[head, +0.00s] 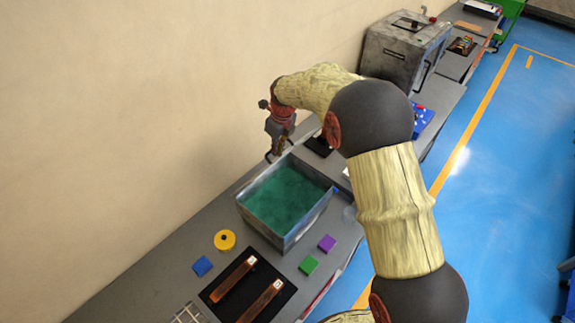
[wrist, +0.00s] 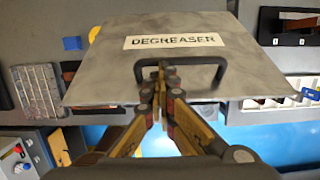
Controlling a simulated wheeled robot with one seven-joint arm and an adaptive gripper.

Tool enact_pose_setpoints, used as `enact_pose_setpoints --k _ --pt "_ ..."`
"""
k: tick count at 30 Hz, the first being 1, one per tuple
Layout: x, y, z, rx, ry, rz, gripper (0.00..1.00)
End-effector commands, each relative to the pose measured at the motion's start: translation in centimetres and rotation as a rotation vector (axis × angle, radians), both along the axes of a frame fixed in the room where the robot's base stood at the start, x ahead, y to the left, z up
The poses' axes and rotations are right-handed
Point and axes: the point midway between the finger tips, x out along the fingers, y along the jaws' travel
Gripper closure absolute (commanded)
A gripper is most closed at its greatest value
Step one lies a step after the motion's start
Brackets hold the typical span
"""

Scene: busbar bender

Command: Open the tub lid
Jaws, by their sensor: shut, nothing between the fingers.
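The grey tub (head: 310,222) stands on the bench in the head view, with its green inside in plain sight. I cannot make out its lid clearly there. In the wrist view the grey lid (wrist: 100,85) carries a DEGREASER label and a dark bar handle (wrist: 221,72). The lid looks wider towards its lower edge in the picture. In the head view my gripper (head: 277,152) is by the tub's far corner, on the wall side.
A yellow disc (head: 225,240), a blue block (head: 202,266), a green block (head: 308,264) and a purple block (head: 327,243) lie around the tub. A black mat (head: 238,301) holds two copper bars. A grey machine (head: 395,55) stands farther along the bench. The wall is close behind.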

Motion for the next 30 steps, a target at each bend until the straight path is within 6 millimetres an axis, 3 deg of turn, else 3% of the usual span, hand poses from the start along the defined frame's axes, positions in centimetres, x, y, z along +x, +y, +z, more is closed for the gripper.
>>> enact_pose_setpoints --k 3,9,30 --pt "1.7 2.1 1.0 -0.002 0.008 0.004 1.00" --pt "4.0 4.4 1.9 -0.003 0.013 0.001 1.00" --pt "8.4 8.7 2.8 -0.064 0.072 0.001 1.00"
